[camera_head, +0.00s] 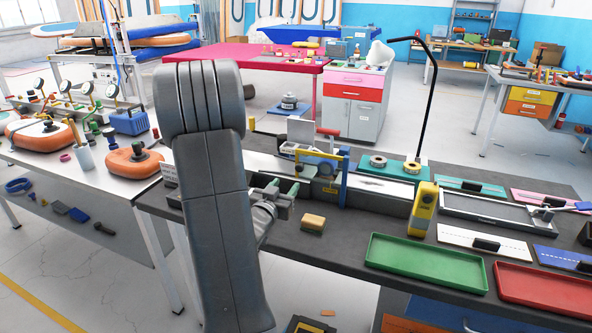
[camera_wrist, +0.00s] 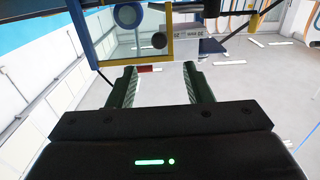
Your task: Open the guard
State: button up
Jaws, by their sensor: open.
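The guard (camera_head: 320,166) is a clear panel with a yellow edge, set in a blue upright frame on the dark bench. In the wrist view the guard (camera_wrist: 184,48) stands ahead of my fingers, with a dark round knob (camera_wrist: 159,41) on it. The panel looks down and closed across the frame, though its exact tilt is hard to tell. My gripper (camera_head: 292,190) is at the near left of the guard. In the wrist view my gripper (camera_wrist: 160,76) has its two green-lined fingers spread, with nothing between them. The knob appears beyond the fingertips, roughly in line with the gap.
A yellow handheld device (camera_head: 423,210) stands to the right. A green tray (camera_head: 426,261) and a red tray (camera_head: 545,290) lie at the front right. A black lamp post (camera_head: 426,110) rises behind.

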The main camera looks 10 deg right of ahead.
aim_at(299, 169)
jog(key=p+x, duration=0.1)
jog(key=x, duration=0.8)
jog(key=shift+w+d, duration=0.2)
jog(key=shift+w, duration=0.1)
jog(key=shift+c, duration=0.5)
grip_shut()
